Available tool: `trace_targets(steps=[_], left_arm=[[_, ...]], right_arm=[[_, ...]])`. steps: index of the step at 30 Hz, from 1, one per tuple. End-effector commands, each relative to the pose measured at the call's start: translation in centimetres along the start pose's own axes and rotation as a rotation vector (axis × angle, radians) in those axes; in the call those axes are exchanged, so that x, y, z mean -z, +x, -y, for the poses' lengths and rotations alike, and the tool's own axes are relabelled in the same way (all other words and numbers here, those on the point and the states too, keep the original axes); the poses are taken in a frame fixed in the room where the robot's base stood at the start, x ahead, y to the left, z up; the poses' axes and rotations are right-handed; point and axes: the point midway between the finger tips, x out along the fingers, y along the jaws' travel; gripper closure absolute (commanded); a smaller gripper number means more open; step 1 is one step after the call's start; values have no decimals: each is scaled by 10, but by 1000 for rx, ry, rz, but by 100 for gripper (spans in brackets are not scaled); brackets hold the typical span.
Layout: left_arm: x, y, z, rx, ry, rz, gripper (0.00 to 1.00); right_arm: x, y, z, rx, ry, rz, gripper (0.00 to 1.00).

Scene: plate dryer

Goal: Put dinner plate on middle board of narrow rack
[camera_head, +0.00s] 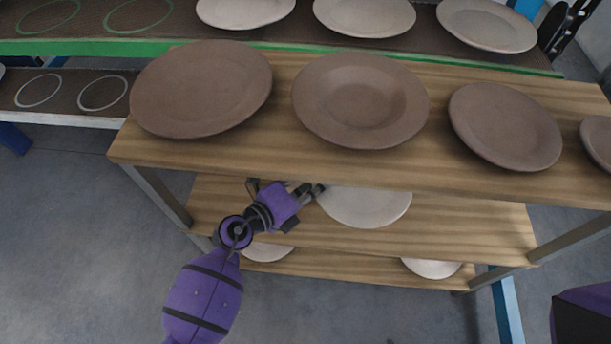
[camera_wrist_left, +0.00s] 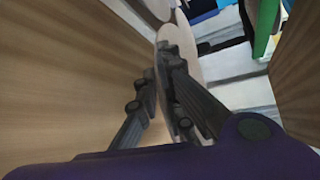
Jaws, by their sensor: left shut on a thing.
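A pale dinner plate (camera_head: 365,208) is at the middle board (camera_head: 460,222) of the wooden narrow rack, partly hidden under the top board. My left gripper (camera_head: 316,191) reaches in below the top board from the front left and is shut on the plate's left edge. In the left wrist view the plate (camera_wrist_left: 188,36) shows nearly edge-on between the fingers (camera_wrist_left: 165,62). I cannot tell whether the plate rests on the board or hangs slightly above it. My right gripper is not in view.
The top board (camera_head: 280,134) holds several brown plates (camera_head: 360,100) and lies close above my left gripper. The bottom board (camera_head: 340,265) holds pale plates (camera_head: 430,268). A dark shelf with a green edge (camera_head: 85,48) stands behind, with pale plates (camera_head: 365,16).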

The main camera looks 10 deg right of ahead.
Motion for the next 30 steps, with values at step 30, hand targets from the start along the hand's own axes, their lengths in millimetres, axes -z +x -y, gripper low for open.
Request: trace_targets(steps=[30], left_arm=[[21, 22, -40, -1, 0, 0, 74]], right_arm=[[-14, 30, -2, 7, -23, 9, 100]])
